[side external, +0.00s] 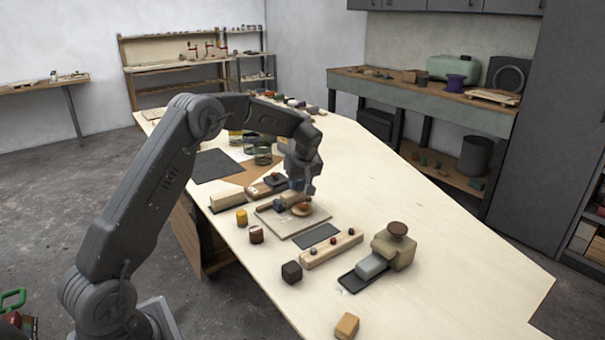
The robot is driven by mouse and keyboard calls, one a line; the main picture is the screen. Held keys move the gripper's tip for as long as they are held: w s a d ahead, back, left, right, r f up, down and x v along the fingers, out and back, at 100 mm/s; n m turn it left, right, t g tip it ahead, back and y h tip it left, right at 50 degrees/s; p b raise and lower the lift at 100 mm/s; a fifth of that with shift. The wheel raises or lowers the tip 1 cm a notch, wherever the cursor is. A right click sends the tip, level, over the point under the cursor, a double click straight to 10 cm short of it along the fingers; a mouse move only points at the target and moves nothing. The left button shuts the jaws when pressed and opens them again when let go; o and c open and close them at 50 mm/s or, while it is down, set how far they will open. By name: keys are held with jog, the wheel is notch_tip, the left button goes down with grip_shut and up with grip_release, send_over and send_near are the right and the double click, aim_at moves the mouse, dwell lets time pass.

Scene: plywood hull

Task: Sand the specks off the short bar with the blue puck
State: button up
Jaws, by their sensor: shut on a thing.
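My gripper (299,189) points down over a pale square board (297,228) near the middle of the table. It is shut on a small bluish piece, which looks like the blue puck (294,184), though the fingers partly hide it. Just below it a short tan bar (290,199) lies on the board. I cannot tell at this size whether the puck touches the bar, and specks on the bar cannot be made out. A round wooden piece (303,210) lies on the board to the right of the bar.
A yellow cylinder (242,217), a dark red jar (256,235) and a dark cube (291,272) stand nearby.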

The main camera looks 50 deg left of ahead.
aim_at(282, 194)
jog(key=shift+s, duration=2.85)
jog(key=shift+w, duration=3.45)
jog(key=shift+s+r, duration=0.1)
jog(key=shift+r, duration=4.05)
